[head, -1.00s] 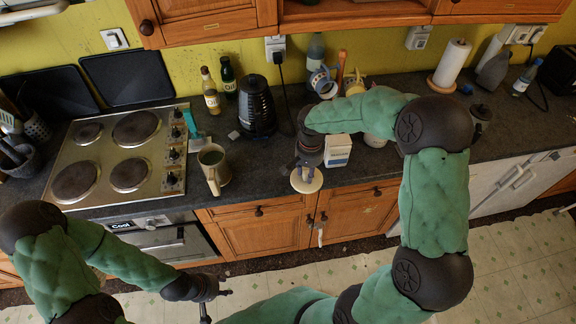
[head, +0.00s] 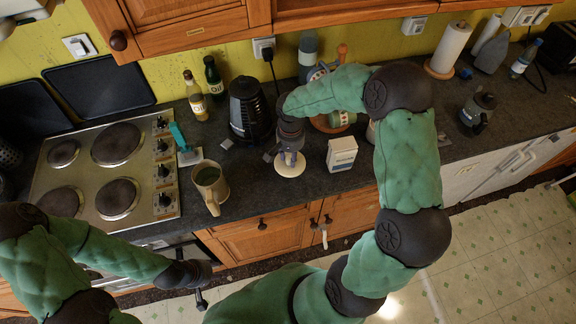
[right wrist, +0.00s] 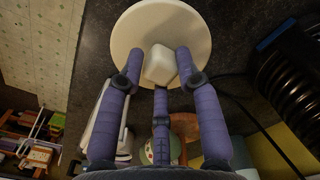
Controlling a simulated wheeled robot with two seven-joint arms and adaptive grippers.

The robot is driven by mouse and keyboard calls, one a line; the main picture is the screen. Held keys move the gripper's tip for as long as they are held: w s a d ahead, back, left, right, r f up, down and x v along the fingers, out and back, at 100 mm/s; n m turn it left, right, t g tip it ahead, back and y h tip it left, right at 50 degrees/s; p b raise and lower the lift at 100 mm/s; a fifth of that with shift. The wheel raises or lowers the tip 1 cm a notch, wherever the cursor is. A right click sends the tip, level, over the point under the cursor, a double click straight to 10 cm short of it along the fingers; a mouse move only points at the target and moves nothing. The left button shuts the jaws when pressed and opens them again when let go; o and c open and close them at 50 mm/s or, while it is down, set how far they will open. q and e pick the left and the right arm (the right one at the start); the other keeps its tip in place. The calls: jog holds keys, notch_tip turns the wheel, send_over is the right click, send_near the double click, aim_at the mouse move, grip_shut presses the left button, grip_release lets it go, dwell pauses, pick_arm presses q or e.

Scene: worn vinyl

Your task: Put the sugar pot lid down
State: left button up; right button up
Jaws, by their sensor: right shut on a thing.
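The sugar pot lid (head: 290,164) is a cream disc with a pale blocky knob. My right gripper (head: 289,157) points down with its fingers closed around the knob. In the right wrist view the lid (right wrist: 135,40) lies across the fingertips, with the knob (right wrist: 160,64) between the fingers of my right gripper (right wrist: 160,75). The lid is over or on the dark worktop (head: 250,190); I cannot tell whether it touches. My left gripper (head: 208,295) is low in front of the cupboards, empty, with its fingers apart.
A black kettle (head: 248,110) is behind left. The hob (head: 85,190) is further left. Bare worktop lies around the lid and towards the front edge.

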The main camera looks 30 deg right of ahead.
aim_at(290, 156)
notch_tip(290, 156, down, 3)
jog(key=shift+w, duration=0.15)
jog(key=shift+f, duration=1.8)
jog(key=shift+f+b, duration=0.1)
jog(key=shift+b, duration=0.2)
jog(key=o, duration=1.1)
notch_tip(290, 156, up, 12)
jog(key=shift+r+p, duration=0.1)
jog(key=shift+p, duration=0.35)
